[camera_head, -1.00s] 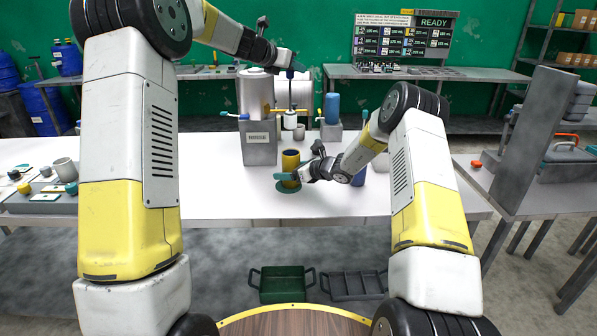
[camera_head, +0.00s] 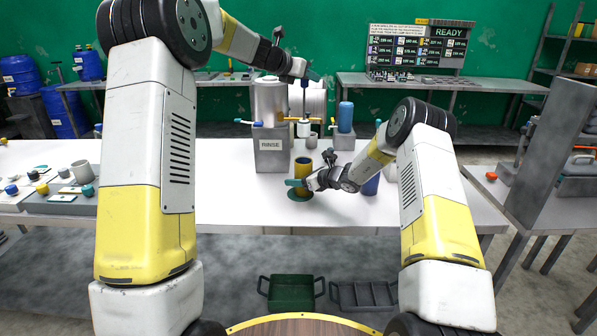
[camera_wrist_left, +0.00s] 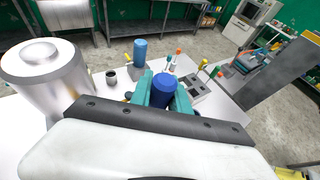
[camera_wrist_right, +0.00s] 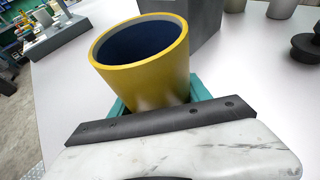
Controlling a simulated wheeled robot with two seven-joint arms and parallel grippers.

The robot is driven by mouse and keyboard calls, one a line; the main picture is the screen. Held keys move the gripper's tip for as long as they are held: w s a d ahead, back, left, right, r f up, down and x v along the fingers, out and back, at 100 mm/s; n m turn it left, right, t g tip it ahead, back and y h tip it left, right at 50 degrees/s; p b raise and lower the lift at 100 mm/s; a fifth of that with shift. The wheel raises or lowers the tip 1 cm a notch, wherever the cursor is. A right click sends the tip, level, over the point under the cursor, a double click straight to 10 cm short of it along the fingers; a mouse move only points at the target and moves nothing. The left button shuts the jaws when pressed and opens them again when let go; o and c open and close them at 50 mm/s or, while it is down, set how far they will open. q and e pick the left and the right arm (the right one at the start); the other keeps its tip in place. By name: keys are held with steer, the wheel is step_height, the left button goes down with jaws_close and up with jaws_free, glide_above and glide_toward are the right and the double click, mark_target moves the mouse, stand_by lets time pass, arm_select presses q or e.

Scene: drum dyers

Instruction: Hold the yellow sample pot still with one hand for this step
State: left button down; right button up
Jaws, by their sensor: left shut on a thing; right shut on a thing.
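My left gripper (camera_head: 307,76) is higher, behind the pot, shut on a blue cylindrical handle (camera_wrist_left: 165,90). In the head view a thin dark rod hangs below the left fingers; its lower end is hard to make out.
A grey RINSE box (camera_head: 271,160) with a steel tank above stands left behind the pot. A blue cylinder (camera_head: 345,117) on a grey block and a small grey cup (camera_head: 312,139) stand behind. A blue thing (camera_head: 371,185) is right of my right wrist.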

arm_select(q)
steer(key=shift+n+g, duration=0.3)
steer(key=shift+g, duration=0.3)
steer(key=shift+w+f, duration=0.35)
steer(key=shift+f, duration=2.9)
steer(key=shift+w+f, duration=0.4)
steer(key=shift+f, duration=2.85)
steer(key=shift+w+f, duration=0.35)
steer(key=shift+f, duration=2.9)
steer(key=c, duration=2.1)
jaws_free()
jaws_close()
